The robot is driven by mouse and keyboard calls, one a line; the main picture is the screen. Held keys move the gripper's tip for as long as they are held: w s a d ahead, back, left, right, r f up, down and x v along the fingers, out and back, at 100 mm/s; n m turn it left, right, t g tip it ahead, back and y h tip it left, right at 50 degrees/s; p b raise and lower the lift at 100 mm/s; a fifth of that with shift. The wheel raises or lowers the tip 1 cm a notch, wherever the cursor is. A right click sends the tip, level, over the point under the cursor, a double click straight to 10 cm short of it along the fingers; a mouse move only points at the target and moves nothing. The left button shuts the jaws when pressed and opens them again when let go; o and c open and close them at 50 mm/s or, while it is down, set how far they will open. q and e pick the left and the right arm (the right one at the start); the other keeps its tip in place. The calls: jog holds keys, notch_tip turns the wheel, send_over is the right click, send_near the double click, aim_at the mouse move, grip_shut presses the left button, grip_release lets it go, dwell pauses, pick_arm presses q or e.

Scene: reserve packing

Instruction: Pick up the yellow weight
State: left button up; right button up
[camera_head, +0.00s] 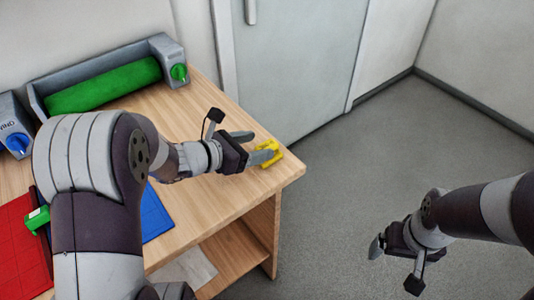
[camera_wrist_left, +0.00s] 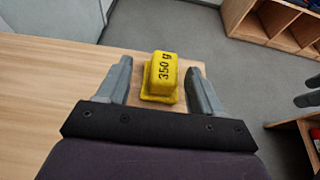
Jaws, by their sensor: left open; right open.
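The yellow weight (camera_head: 269,151) sits on the wooden table (camera_head: 225,205) near its right corner in the head view. In the left wrist view the weight (camera_wrist_left: 162,77) is marked 350 g and lies between my left fingertips, with a gap on each side. My left gripper (camera_head: 256,147) is open around or just short of it; the near finger covers part of the weight in the head view. My right gripper (camera_head: 393,262) is over the floor at the right, away from the table, open and empty.
A grey holder with a green roll (camera_head: 105,86) and a green knob stands at the table's back. A red mat (camera_head: 20,245), a blue mat (camera_head: 155,215) and a small green object (camera_head: 37,219) lie at the left, partly behind my left arm. The table's edge is close beyond the weight.

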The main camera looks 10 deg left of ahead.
aim_at(267, 145)
pick_arm(q)
jog(key=x, duration=0.5)
jog(key=shift+s+d+f, duration=0.15)
jog(key=shift+s+d, duration=0.05)
jog(key=shift+d, duration=0.15)
jog(key=shift+w+d+f, duration=0.15)
jog(key=shift+w, duration=0.15)
grip_shut()
